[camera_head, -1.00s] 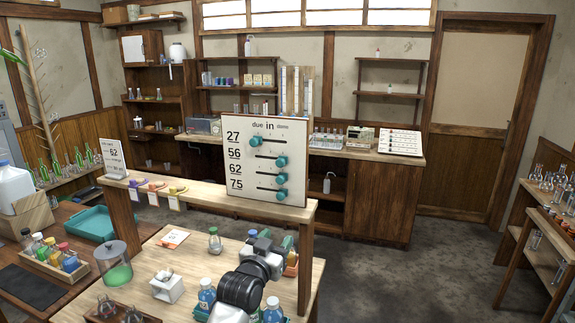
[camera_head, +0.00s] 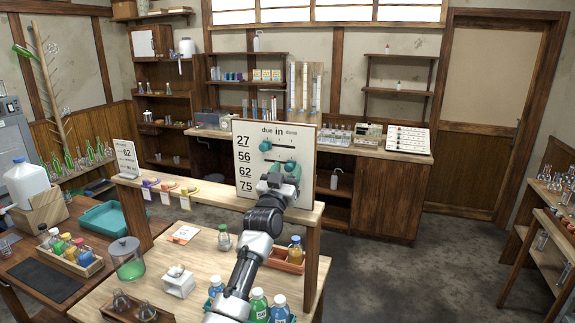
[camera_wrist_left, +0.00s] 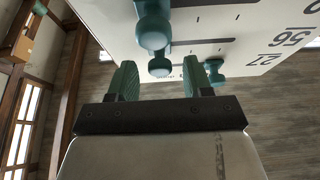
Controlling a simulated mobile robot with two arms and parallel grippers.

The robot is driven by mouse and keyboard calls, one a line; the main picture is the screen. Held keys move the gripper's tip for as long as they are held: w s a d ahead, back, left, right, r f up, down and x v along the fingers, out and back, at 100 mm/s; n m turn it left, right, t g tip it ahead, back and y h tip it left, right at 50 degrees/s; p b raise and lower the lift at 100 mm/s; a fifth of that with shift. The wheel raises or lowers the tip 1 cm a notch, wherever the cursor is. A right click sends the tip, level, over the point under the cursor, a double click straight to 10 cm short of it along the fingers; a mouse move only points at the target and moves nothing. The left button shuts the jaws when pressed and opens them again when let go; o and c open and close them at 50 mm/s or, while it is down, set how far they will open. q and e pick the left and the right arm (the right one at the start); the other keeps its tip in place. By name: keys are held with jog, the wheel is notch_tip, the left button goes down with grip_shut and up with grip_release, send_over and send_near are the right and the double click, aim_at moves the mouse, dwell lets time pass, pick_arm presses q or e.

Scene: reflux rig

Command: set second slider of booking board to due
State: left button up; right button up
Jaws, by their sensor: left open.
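The white booking board (camera_head: 246,150) stands upright on a wooden shelf, marked due, in and done, with rows 27, 56, 62 and 75. The top slider's teal knob (camera_head: 265,146) is at the left, under due. The second slider's knob (camera_head: 291,165), in row 56, is at the right; it also shows in the left wrist view (camera_wrist_left: 160,67). My left gripper (camera_wrist_left: 163,72) is open, its teal fingers on either side of that knob in the picture; contact cannot be told. My left gripper (camera_head: 284,180) and arm hide the lower knobs in the head view. The right gripper is not in view.
The floor at right is clear.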

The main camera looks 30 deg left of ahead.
aim_at(267, 155)
pick_arm(q)
jog(key=shift+w+a+r, duration=0.1)
jog(key=shift+w+r, duration=0.05)
jog(key=shift+w, duration=0.3)
grip_shut()
jog(key=a+b, duration=0.1)
jog(key=a, duration=0.1)
jog(key=s+a+b, duration=0.1)
jog(key=a+b, duration=0.3)
jog(key=shift+s+a, duration=0.25)
jog(key=shift+s, duration=0.05)
jog(key=shift+s+a, duration=0.1)
jog(key=shift+a, duration=0.35)
jog(key=shift+d+r, duration=0.1)
